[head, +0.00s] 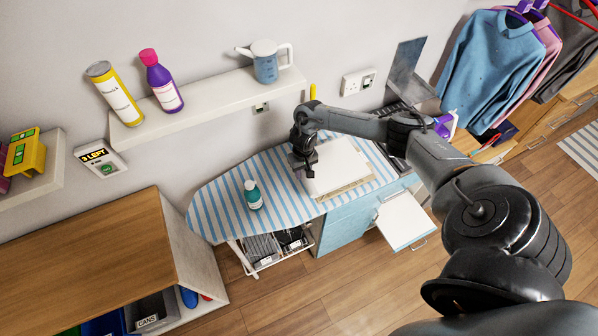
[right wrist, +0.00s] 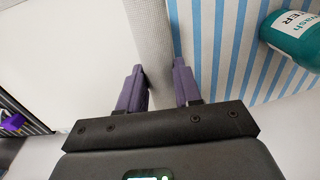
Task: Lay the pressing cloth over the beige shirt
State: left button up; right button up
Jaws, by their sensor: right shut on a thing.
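The white pressing cloth (head: 338,166) lies flat over most of the beige shirt on the striped ironing board. A strip of the beige shirt (head: 346,192) shows along the cloth's front edge; the rest is hidden. My right gripper (head: 303,162) is low at the cloth's left edge. My left gripper is not in view.
A teal bottle (head: 252,194) stands on the board (head: 215,205), left of the cloth, and shows close by in the right wrist view (right wrist: 295,32). A shelf (head: 210,97) with bottles and a jug runs along the wall behind. A drying rack (head: 272,248) is under the board.

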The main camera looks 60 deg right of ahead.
dwell(0.4)
jog(key=shift+f, duration=0.1)
jog(key=shift+f+b, duration=1.35)
jog(key=shift+f, duration=1.15)
jog(key=shift+f+b, duration=0.3)
jog(key=shift+f, duration=0.45)
jog(key=o, duration=1.1)
